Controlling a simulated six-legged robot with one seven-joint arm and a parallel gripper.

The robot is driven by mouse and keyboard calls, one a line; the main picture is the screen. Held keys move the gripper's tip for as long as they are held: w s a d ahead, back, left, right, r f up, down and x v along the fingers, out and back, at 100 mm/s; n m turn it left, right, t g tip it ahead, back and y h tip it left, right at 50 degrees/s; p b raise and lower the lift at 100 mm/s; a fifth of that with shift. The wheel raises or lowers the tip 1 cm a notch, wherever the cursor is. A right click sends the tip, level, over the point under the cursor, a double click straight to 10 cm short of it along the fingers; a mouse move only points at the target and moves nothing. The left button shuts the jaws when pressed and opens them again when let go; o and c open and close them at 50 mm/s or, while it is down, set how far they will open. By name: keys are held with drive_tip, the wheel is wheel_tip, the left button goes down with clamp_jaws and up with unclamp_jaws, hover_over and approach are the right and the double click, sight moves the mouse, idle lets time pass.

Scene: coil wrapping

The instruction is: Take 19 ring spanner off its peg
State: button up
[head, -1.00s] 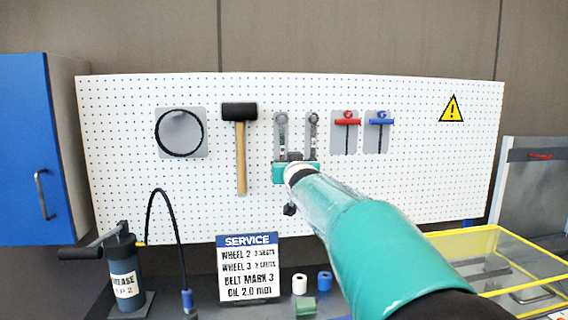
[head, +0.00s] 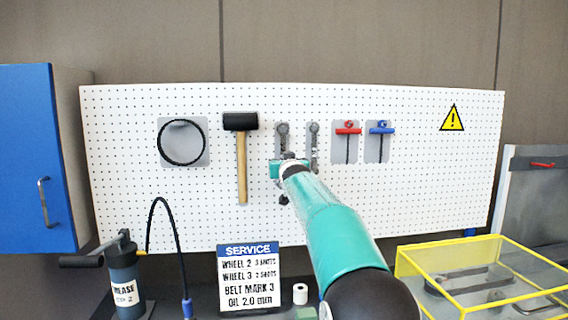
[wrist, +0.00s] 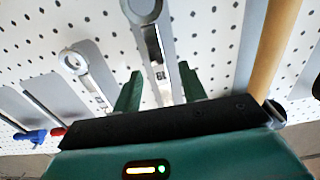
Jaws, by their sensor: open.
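Two grey ring spanners hang side by side on the pegboard in the head view: the left spanner (head: 282,130), nearer the mallet, and the right spanner (head: 314,130). Their size marks are too small to read surely, so I cannot tell which is the 19. My gripper (head: 289,163) is in front of the left spanner's shank and hides its lower part. In the wrist view my open gripper (wrist: 160,88) has one green finger on each side of the spanner (wrist: 155,45) nearer the mallet handle. The other spanner (wrist: 75,62) lies outside the fingers. I cannot tell whether a finger touches.
A mallet (head: 241,150) hangs left of the spanners, with a black ring (head: 161,143) beyond it. Red (head: 348,128) and blue (head: 381,128) T-handle tools hang to the right. A yellow-framed case (head: 440,248), a service sign (head: 249,290) and a grease pump (head: 124,280) stand below.

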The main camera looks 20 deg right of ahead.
drive_tip(key=shift+w+d, duration=0.1)
drive_tip(key=shift+w, duration=0.5)
clamp_jaws()
drive_tip(key=shift+r, duration=0.3)
drive_tip(key=shift+s, duration=0.1)
drive_tip(key=s+a, duration=0.1)
drive_tip(key=s, duration=0.6)
drive_tip(key=shift+s+a, duration=0.3)
drive_tip(key=shift+s, duration=0.05)
idle(0.7)
